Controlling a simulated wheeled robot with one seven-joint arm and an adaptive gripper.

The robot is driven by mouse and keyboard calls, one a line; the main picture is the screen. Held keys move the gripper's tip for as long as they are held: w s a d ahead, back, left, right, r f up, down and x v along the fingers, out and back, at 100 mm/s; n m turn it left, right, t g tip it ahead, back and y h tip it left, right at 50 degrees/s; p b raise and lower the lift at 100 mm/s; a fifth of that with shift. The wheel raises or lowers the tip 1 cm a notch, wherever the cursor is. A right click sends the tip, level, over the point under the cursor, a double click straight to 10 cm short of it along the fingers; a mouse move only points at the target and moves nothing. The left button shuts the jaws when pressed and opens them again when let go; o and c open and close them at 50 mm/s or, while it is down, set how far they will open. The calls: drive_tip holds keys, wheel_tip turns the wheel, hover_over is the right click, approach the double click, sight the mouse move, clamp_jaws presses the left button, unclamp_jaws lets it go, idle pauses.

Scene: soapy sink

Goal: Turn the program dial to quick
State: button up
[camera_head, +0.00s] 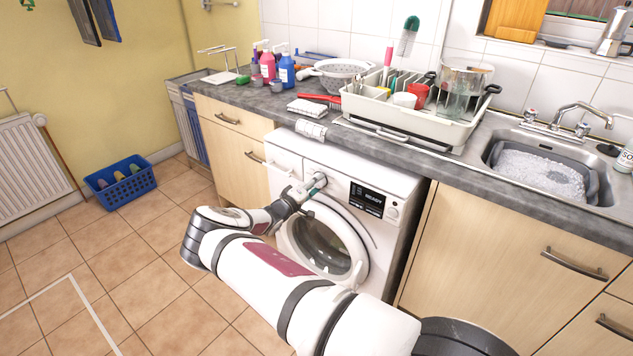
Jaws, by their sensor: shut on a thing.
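The washing machine (384,190) stands under the worktop, with a round glass door (325,246) on its front. Its dark display (367,199) reads "READY". My gripper (317,182) is at the upper front panel, left of the display, and is shut on the program dial. The dial is mostly hidden by my gripper, so its pointer and the program marks cannot be read. My arm reaches in from the lower right and covers part of the machine's lower front.
A sink (540,170) with suds is at right. A blue basket (122,186) stands on the open floor at left.

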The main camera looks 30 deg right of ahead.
drive_tip(key=shift+f+m+p, duration=0.1)
drive_tip(key=shift+m+p, duration=0.2)
drive_tip(key=shift+m, duration=0.2)
drive_tip(key=o, duration=1.2)
drive_tip(key=shift+c, duration=0.2)
drive_tip(key=v, duration=1.2)
